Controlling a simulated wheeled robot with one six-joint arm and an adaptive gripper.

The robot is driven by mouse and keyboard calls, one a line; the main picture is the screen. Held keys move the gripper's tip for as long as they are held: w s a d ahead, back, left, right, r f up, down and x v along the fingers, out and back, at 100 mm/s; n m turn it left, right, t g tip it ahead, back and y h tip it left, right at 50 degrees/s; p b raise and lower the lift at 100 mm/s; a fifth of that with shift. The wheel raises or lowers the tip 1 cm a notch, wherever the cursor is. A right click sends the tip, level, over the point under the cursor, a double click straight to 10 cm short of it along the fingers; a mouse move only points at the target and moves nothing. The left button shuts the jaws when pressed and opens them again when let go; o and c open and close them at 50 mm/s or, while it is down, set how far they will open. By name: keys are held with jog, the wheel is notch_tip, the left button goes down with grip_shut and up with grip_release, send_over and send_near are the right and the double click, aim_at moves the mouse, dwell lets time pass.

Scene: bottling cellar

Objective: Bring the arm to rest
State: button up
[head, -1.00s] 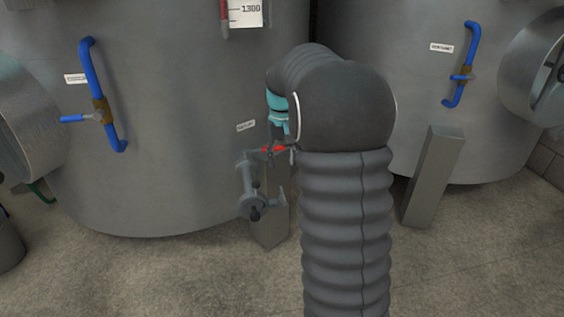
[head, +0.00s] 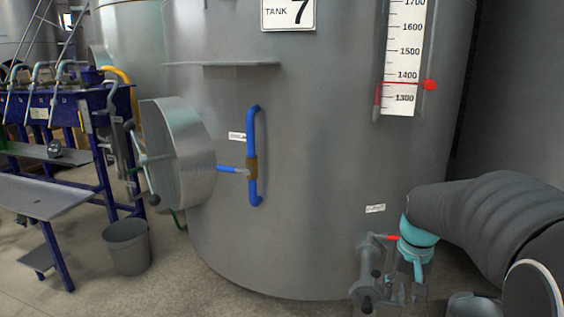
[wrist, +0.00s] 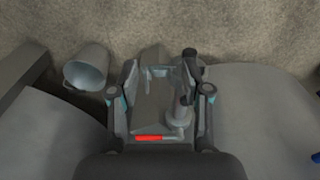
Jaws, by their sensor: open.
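My arm reaches in from the right in the head view, in a dark ribbed sleeve with a teal wrist end. My gripper (head: 410,285) points down beside a grey outlet valve (head: 367,275) with a red lever (head: 385,237), low on the front of the tank. In the wrist view my gripper (wrist: 161,85) is open. The valve (wrist: 180,112) and its red lever (wrist: 149,138) show in the space between the fingers, below them in depth. Nothing is held. I cannot tell whether a finger touches the valve.
Tank 7 (head: 310,150) fills the middle, with a blue pipe handle (head: 252,160), a round hatch (head: 180,155) and a level scale (head: 404,60). A grey bucket (head: 127,248) stands on the floor at left, by a blue filling bench (head: 85,110). Floor shows at the lower left.

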jog(key=s+a+r+n+t, duration=0.1)
jog(key=s+a+r+t, duration=0.1)
jog(key=s+a, duration=0.3)
jog(key=s+a+r+n+t, duration=0.1)
jog(key=s+a, duration=0.5)
jog(key=s, duration=0.7)
jog(key=shift+s+r+n+t, duration=0.15)
jog(key=shift+r+n+t, duration=0.25)
jog(key=shift+r+t, duration=0.5)
jog(key=shift+r, duration=0.1)
